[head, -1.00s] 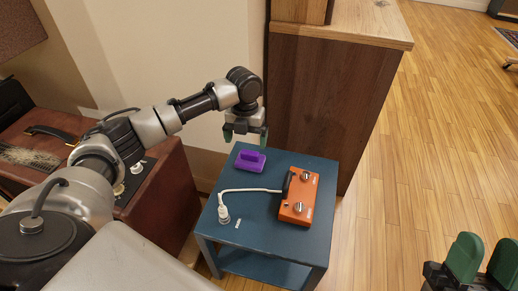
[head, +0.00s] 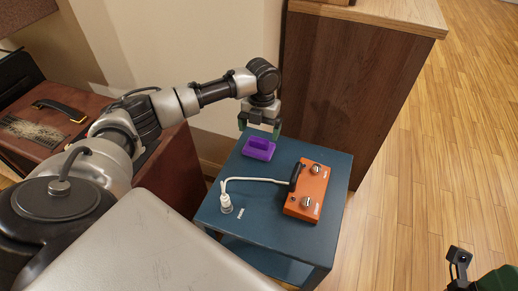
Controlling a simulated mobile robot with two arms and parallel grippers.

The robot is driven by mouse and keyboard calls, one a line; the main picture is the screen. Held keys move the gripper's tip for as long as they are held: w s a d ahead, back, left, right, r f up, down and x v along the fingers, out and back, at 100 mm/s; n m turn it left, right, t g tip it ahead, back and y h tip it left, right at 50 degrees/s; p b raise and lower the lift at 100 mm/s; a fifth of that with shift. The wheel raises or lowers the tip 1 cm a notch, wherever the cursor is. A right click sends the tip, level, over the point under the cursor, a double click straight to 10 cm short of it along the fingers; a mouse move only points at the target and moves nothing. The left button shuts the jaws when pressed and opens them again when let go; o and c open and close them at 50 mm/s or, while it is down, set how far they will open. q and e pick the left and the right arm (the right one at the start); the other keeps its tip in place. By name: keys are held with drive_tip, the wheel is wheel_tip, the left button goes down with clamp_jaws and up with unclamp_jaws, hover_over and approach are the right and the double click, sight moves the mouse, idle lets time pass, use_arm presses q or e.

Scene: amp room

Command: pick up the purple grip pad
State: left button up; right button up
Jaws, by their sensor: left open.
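The purple grip pad (head: 259,148) lies near the back left corner of the blue side table (head: 265,221). My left gripper (head: 259,130) points down just above and behind the pad, with its green fingertips apart and nothing between them. Whether the fingertips touch the pad cannot be told from this angle. My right gripper (head: 490,280) shows only in part at the bottom right corner, and its jaws are mostly cut off by the frame.
An orange pedal (head: 308,190) with knobs stands on the table right of the pad. A white cable (head: 252,180) runs from it to a plug (head: 226,203). A wooden cabinet (head: 350,90) stands close behind. A reddish-brown case (head: 75,125) is at the left.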

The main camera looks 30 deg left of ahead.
sight(259, 139)
use_arm(q)
drive_tip(key=f, duration=0.1)
drive_tip(key=f+b, duration=0.2)
drive_tip(key=f, duration=0.1)
drive_tip(key=shift+s+d+f, duration=0.1)
drive_tip(key=shift+s, duration=0.2)
drive_tip(key=shift+f+b, duration=0.3)
drive_tip(key=shift+b, duration=0.05)
drive_tip(key=shift+c, duration=0.2)
drive_tip(key=c, duration=1)
